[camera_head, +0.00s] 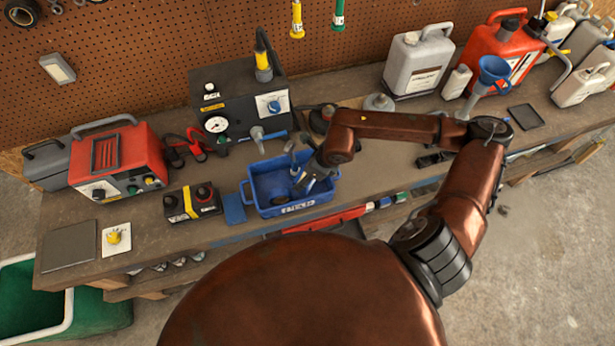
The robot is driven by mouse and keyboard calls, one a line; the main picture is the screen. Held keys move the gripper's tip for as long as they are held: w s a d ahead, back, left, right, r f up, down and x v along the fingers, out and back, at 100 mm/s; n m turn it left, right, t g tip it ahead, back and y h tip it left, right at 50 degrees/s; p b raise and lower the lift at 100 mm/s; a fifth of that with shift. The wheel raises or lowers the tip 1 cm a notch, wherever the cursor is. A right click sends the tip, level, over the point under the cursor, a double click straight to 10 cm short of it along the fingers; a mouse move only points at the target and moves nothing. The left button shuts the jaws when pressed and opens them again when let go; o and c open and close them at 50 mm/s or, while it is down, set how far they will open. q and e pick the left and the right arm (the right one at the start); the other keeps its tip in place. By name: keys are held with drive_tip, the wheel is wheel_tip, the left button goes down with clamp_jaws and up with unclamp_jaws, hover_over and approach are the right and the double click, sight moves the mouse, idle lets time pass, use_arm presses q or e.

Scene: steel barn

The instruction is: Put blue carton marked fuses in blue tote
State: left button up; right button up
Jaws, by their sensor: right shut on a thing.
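The blue tote (297,210) stands on the workbench near its front edge, with a white label on its front wall. My right gripper (303,183) reaches down into the tote from the right. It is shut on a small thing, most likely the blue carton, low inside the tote. The gripper and the tote's matching blue hide most of the held thing, and no fuses marking can be read. My left gripper is not in view.
A flat blue piece (234,208) lies just left of the tote, beside a black and yellow battery (192,203). A dark gauge box (240,108) stands behind. A red machine (118,160) is at left; jugs (417,62) crowd the back right.

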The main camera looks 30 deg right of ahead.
drive_tip(key=shift+d+f, duration=0.5)
drive_tip(key=shift+f, duration=0.1)
drive_tip(key=shift+w+d+f, duration=0.15)
drive_tip(key=shift+w+f, duration=0.1)
drive_tip(key=f, duration=0.1)
drive_tip(key=f+p, duration=0.1)
drive_tip(key=f, duration=0.1)
drive_tip(key=shift+w+d, duration=0.1)
drive_tip(key=shift+d, duration=0.1)
drive_tip(key=shift+f, duration=0.35)
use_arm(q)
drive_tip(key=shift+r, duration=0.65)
use_arm(e)
drive_tip(key=o, duration=1.2)
drive_tip(key=shift+c, duration=0.2)
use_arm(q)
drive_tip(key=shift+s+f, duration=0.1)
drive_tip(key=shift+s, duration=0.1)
